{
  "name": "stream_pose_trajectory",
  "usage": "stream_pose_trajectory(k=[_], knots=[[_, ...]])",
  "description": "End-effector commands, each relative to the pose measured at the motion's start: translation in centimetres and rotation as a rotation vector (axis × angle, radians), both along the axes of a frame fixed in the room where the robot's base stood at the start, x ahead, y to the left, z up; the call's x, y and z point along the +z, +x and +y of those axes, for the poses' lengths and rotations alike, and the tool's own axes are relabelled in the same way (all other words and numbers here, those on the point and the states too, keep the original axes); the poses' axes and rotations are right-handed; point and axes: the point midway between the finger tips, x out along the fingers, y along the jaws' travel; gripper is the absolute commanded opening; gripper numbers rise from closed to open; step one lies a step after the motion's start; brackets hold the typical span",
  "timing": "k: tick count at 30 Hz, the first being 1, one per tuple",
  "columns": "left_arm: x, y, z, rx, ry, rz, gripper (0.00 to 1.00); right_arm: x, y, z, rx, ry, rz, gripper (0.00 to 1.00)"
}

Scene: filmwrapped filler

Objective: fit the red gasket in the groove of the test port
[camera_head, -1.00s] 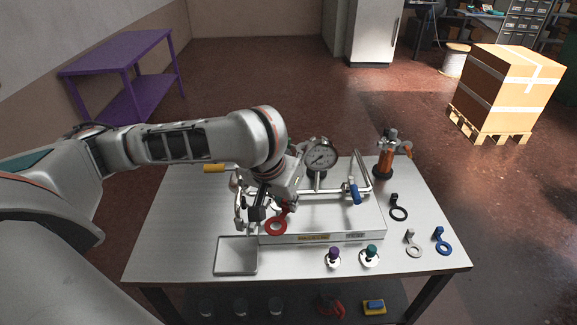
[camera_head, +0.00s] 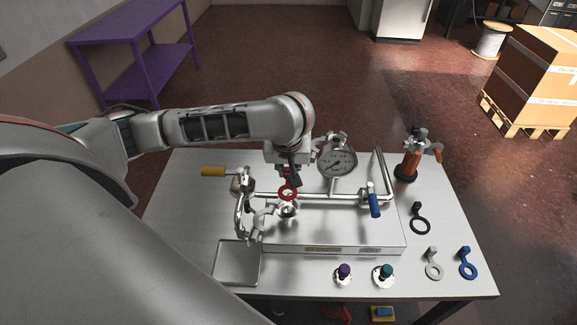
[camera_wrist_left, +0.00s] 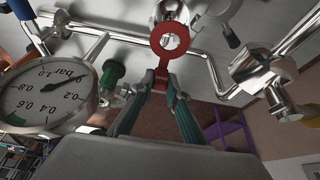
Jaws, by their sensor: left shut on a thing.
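My left gripper (camera_head: 289,178) is shut on the tab of the red gasket (camera_head: 280,193), a flat ring with a handle. In the left wrist view the fingers (camera_wrist_left: 160,92) pinch the tab of the gasket (camera_wrist_left: 161,76), and its ring points away from them. The test port (camera_head: 288,212) is a round silver fitting on the metal rig, just below the ring in the head view. The ring appears apart from it; the exact gap and the groove cannot be made out. My right gripper is not in view.
A pressure gauge (camera_head: 337,161), silver pipes and a blue-handled valve (camera_head: 374,202) stand close right of the gripper. An empty tray (camera_head: 238,279) lies front left. Black (camera_head: 426,228), grey (camera_head: 434,271) and blue (camera_head: 468,271) ring tools lie at the right.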

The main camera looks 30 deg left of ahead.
Motion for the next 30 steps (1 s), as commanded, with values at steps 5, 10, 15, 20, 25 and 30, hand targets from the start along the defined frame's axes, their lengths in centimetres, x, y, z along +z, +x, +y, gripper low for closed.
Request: stream_pose_trajectory(k=[5,10,15,20,25,30], knots=[[0.0,0.0,0.0,-0.001,0.000,0.000,0.00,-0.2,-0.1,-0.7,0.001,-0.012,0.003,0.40],[-0.4,0.0,0.0,-0.001,-0.001,0.003,0.00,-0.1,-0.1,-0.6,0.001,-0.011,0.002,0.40],[-1.2,-0.1,-0.1,-0.002,-0.002,0.003,0.00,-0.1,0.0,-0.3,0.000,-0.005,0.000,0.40],[-2.1,-0.1,0.0,-0.002,-0.001,0.004,0.00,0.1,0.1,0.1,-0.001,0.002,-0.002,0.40],[-3.0,-0.1,0.0,-0.002,-0.001,0.004,0.00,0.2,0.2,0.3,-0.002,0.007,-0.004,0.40],[-3.8,-0.1,0.0,-0.002,-0.001,0.004,0.00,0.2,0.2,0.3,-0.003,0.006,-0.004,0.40]])
